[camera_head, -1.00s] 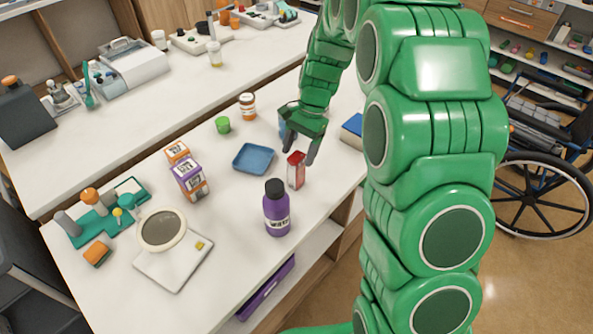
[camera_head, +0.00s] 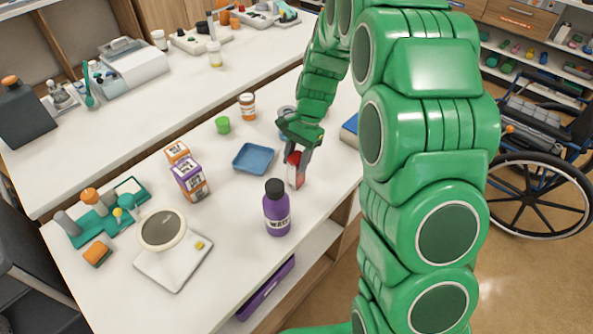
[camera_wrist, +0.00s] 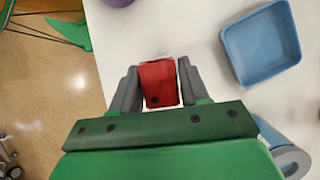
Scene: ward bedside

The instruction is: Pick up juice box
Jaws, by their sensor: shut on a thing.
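The juice box is a small red carton (camera_head: 294,172) with a pale lower side, standing on the white table right of the blue tray. In the wrist view the red carton (camera_wrist: 159,83) sits between my two grey fingers. My gripper (camera_head: 299,166) is shut on it; in the wrist view the fingers of my gripper (camera_wrist: 157,88) flank its two sides. The fingers hide part of the box in the head view. Its base appears to be at the table top; I cannot tell any gap.
A purple bottle (camera_head: 277,210) with a black cap stands close in front of the box. The blue tray (camera_head: 253,158) lies to its left. A blue book-like item (camera_head: 350,129) lies to the right, partly behind my arm. Boxes (camera_head: 190,178) stand further left. The table's right edge is near.

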